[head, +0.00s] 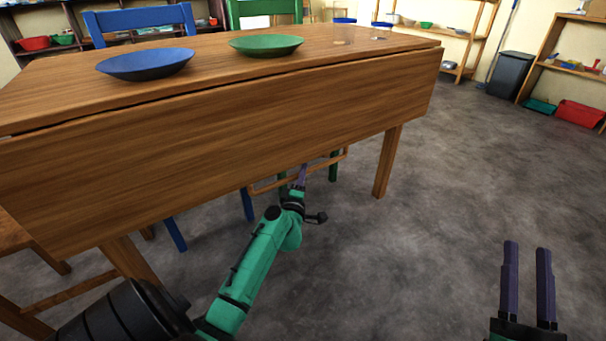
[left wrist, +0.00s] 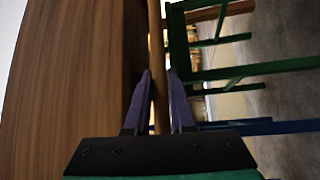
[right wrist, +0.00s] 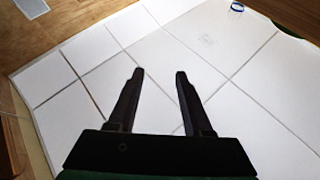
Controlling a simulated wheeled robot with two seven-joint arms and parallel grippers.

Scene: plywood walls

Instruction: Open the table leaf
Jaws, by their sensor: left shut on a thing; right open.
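The brown wooden table leaf (head: 225,140) hangs down along the near side of the table (head: 330,45), with a dark gap along the top joint. In the left wrist view the leaf (left wrist: 65,80) fills the left side. My left gripper (head: 303,172) is low, below the leaf's lower edge. Its fingers (left wrist: 160,95) are shut on a narrow wooden bar (left wrist: 156,45), which runs beside the leaf. I cannot tell how the bar joins the table. My right gripper (head: 527,250) is open and empty over the floor, away from the table; its fingers also show in the right wrist view (right wrist: 158,80).
A blue bowl (head: 146,63) and a green bowl (head: 266,44) stand on the tabletop. A blue chair (head: 140,18) stands behind it. A table leg (head: 387,162) stands under the right end. Open grey floor (head: 470,170) lies to the right; shelves and a dark bin (head: 510,75) are farther back.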

